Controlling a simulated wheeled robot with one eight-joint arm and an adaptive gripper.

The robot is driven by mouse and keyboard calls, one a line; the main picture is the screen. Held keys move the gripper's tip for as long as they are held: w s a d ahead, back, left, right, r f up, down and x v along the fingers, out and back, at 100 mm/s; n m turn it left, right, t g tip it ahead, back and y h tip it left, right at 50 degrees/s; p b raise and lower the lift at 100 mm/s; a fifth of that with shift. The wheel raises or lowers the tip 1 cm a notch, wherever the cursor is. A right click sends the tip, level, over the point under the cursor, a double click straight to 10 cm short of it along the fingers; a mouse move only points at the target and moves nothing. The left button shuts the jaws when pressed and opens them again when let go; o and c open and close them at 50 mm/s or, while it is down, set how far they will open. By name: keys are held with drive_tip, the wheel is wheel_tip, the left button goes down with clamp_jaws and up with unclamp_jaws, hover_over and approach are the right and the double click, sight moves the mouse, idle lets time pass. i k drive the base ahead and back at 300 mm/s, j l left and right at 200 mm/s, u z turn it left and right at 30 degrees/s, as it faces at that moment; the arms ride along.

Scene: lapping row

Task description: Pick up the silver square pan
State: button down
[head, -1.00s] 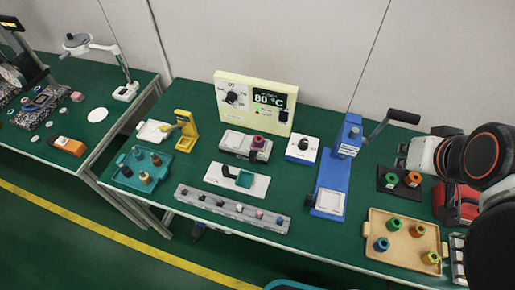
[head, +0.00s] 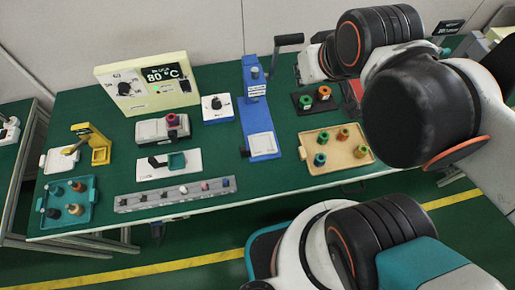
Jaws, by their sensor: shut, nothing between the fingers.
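A pale square plate (head: 260,147) lies on the foot of the blue lever press (head: 256,105), near the middle of the bench. A second pale, roughly square dish (head: 58,163) lies at the left beside the yellow stand (head: 95,146). At this size I cannot tell for sure which one is the silver square pan. My arm fills the right side of the head view, well apart from both dishes. I cannot make out my gripper's fingers; the arm's end is hidden or too unclear behind its own links.
A tan tray (head: 315,168) holding several coloured pieces stands right of the press. A teal tray (head: 88,215) is at the front left. A grey strip of small pieces (head: 150,203) lies along the front. A cream temperature box (head: 130,107) stands behind.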

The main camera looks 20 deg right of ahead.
sight(173, 127)
drive_tip(key=j+u, duration=0.7)
drive_tip(key=i+j+u, duration=0.15)
drive_tip(key=j+u, duration=0.2)
